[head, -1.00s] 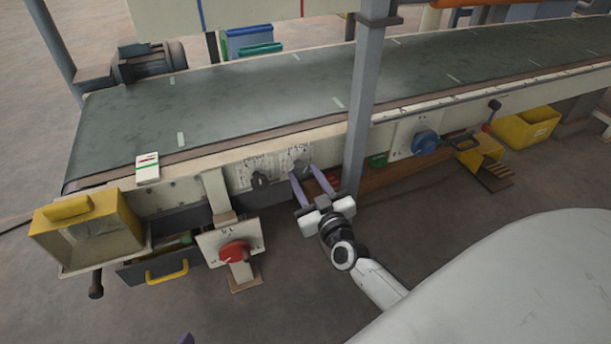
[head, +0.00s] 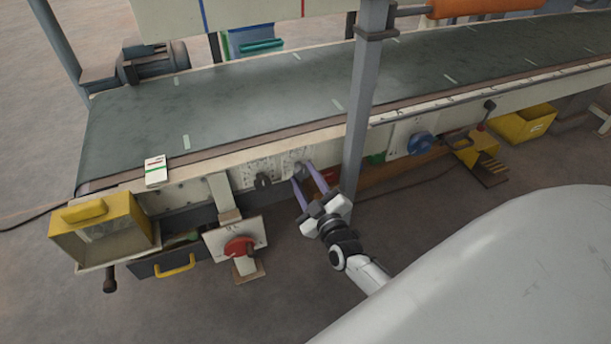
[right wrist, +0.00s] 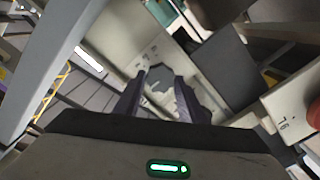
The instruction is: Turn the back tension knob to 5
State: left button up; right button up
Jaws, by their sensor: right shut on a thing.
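Two small dark knobs sit on the pale front panel below the conveyor belt, each under a printed scale too small to read. The left knob (head: 263,181) stands free. My right gripper (head: 301,171) is at the right knob (head: 299,168), its two purple fingers reaching up to the panel on either side of it. In the right wrist view the fingers (right wrist: 163,76) are shut on a grey knob (right wrist: 160,86), which is partly hidden between them. The scale's numbers and the pointer cannot be read. My left gripper is out of view.
A grey upright post (head: 361,120) stands just right of my right gripper. A red knob (head: 239,246) on a plate is lower left, and a blue knob (head: 420,143) is to the right. A yellow box (head: 100,228) and a drawer with a yellow handle (head: 175,266) are at left.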

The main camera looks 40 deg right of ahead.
dwell(0.3)
jog(key=o, duration=1)
jog(key=shift+o, duration=0.2)
jog(key=shift+s, duration=0.2)
pick_arm(q)
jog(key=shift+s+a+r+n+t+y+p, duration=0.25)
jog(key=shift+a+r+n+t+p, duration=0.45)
jog(key=shift+p, duration=0.95)
pick_arm(e)
jog(key=v, duration=1)
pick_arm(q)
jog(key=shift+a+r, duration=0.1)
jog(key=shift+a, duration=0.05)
